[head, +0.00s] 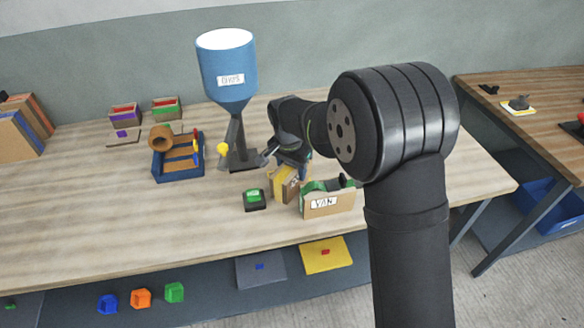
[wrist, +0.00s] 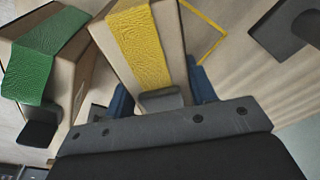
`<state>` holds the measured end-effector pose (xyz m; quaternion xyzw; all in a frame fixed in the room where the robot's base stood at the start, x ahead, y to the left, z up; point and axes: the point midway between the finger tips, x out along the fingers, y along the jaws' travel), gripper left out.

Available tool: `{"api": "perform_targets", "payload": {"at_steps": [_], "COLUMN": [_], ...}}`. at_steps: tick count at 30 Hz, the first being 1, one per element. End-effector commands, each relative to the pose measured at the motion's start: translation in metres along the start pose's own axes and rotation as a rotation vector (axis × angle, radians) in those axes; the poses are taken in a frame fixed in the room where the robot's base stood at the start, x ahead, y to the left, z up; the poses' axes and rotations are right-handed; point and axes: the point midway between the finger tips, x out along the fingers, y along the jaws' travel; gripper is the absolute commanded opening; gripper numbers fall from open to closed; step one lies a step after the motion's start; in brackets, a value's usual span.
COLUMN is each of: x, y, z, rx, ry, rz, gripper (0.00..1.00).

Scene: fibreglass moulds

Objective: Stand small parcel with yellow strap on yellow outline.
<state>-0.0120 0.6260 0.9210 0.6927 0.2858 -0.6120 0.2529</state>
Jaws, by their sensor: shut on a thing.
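The small parcel with the yellow strap (head: 285,186) is a cardboard box near the middle of the table. My gripper (head: 293,166) is shut on it. In the wrist view, the blue fingers of my gripper (wrist: 162,98) press on both sides of the parcel, and its yellow strap (wrist: 143,47) runs along the face toward the camera. Part of the yellow outline (wrist: 213,43) shows on the table just right of the parcel in the wrist view; the rest is hidden. I cannot tell whether the parcel touches the table.
A cardboard box labelled VAN (head: 328,203), with green on it, stands close right of the parcel. A small black device with a green screen (head: 254,199) lies left. A blue hopper on a stand (head: 228,70) rises behind. A blue tray (head: 180,172) stands farther left; the front-left table is clear.

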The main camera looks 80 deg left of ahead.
Motion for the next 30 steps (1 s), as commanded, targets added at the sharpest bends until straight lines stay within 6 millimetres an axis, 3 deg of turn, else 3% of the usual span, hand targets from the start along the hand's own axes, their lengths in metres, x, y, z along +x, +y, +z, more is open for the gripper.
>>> {"api": "perform_targets", "payload": {"at_steps": [1, 3, 4, 14, 17, 30], "x": [0.001, 0.000, 0.000, -0.004, -0.015, -0.103], "y": [0.000, 0.000, 0.000, 0.000, 0.000, -0.001], "z": [0.000, 0.000, 0.000, -0.001, -0.001, -0.001], "rx": [0.000, 0.000, 0.000, 0.000, 0.000, 0.000], "ry": [0.000, 0.000, 0.000, 0.000, 0.001, 0.001], "rz": [0.000, 0.000, 0.001, 0.000, -0.001, -0.002], "gripper": [0.57, 0.70, 0.72, 0.72, 0.72, 0.72]}}
